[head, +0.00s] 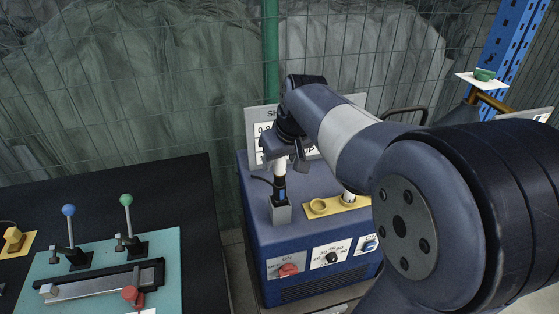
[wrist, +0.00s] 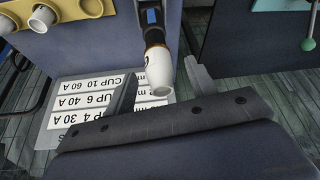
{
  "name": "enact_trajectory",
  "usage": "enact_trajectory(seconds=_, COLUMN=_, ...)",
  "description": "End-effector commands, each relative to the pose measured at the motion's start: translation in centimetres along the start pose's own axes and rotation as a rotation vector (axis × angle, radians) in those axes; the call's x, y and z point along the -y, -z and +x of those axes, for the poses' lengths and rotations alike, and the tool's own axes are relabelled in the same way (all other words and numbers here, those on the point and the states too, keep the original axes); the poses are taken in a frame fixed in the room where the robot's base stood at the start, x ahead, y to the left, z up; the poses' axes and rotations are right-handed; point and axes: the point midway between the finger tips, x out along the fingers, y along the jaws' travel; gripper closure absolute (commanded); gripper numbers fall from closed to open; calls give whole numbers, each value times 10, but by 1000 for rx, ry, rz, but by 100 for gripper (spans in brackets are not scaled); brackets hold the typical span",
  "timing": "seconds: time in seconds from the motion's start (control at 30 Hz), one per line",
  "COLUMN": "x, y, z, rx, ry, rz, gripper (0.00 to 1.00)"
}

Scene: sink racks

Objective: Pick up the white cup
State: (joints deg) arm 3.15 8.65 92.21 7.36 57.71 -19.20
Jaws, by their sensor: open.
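A white cup (wrist: 159,70) sits on the end of a black torch (wrist: 154,36) in the wrist view, between my two fingers. In the head view the torch (head: 279,187) stands upright in a grey holder (head: 281,213), with the white cup (head: 280,164) at its top, partly hidden by my gripper. My gripper (wrist: 162,69) is open, one finger on each side of the cup, with gaps visible. Another white cup (wrist: 43,19) sits in the yellow rack (wrist: 68,7); it shows partly behind my arm in the head view (head: 348,196).
The holder and the yellow rack (head: 335,204) stand on a blue machine (head: 308,241) with knobs. A label sign (wrist: 72,118) stands close behind the torch. A dark table (head: 190,200) with a teal lever panel (head: 165,250) is at left. A green cup (head: 484,75) rests far right.

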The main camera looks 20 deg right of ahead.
Motion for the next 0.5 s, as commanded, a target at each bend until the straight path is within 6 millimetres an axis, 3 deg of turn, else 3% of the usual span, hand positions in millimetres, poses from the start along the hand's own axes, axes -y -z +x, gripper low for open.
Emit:
enact_trajectory(seconds=0.27, x=0, y=0, z=4, rx=-1, ry=0, rz=0, gripper=46)
enact_trajectory(seconds=0.5, x=0, y=0, z=4, rx=-1, ry=0, rz=0, gripper=66)
